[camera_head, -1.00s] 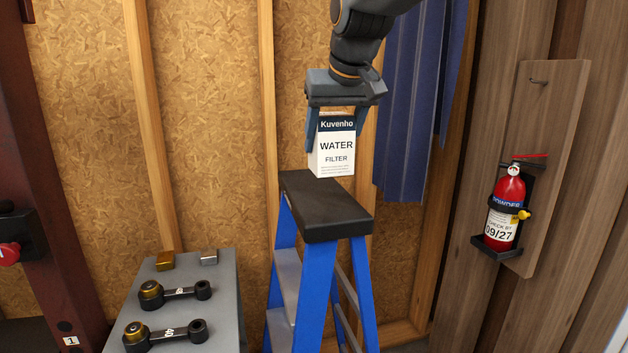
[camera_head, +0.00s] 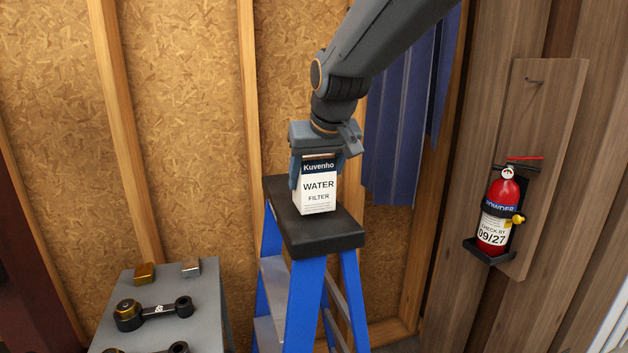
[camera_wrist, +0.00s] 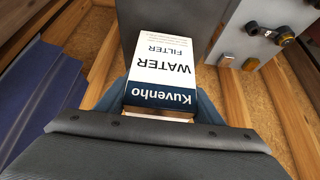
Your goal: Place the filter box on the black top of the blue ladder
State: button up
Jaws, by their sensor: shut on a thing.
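The filter box (camera_head: 318,190) is white with a dark blue band reading "Kuvenho". My gripper (camera_head: 318,170) is shut on its upper part, with a finger on each side. The box is upright, and its bottom is at the black top (camera_head: 334,239) of the blue ladder (camera_head: 305,296), near its middle. I cannot tell for sure whether it touches. In the wrist view the box (camera_wrist: 163,65) lies between the fingers, with the black top (camera_wrist: 190,14) beyond it.
A grey table (camera_head: 201,308) at the lower left holds black link arms (camera_head: 152,312), a brass block (camera_head: 145,273) and a silver block (camera_head: 191,267). A red fire extinguisher (camera_head: 499,212) hangs on the right wall. Blue sheeting (camera_head: 398,150) hangs behind my arm.

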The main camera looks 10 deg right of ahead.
aim_at(319, 163)
jog(key=shift+f, duration=0.75)
jog(key=shift+f, duration=0.1)
jog(key=o, duration=1.4)
jog(key=shift+s+r, duration=0.15)
jog(key=shift+r, duration=0.3)
jog(key=b+v, duration=0.2)
jog(key=v, duration=0.8)
jog(key=shift+s+r, duration=0.25)
jog(key=shift+r, duration=0.05)
jog(key=shift+s+r, duration=0.15)
jog(key=shift+r, duration=0.05)
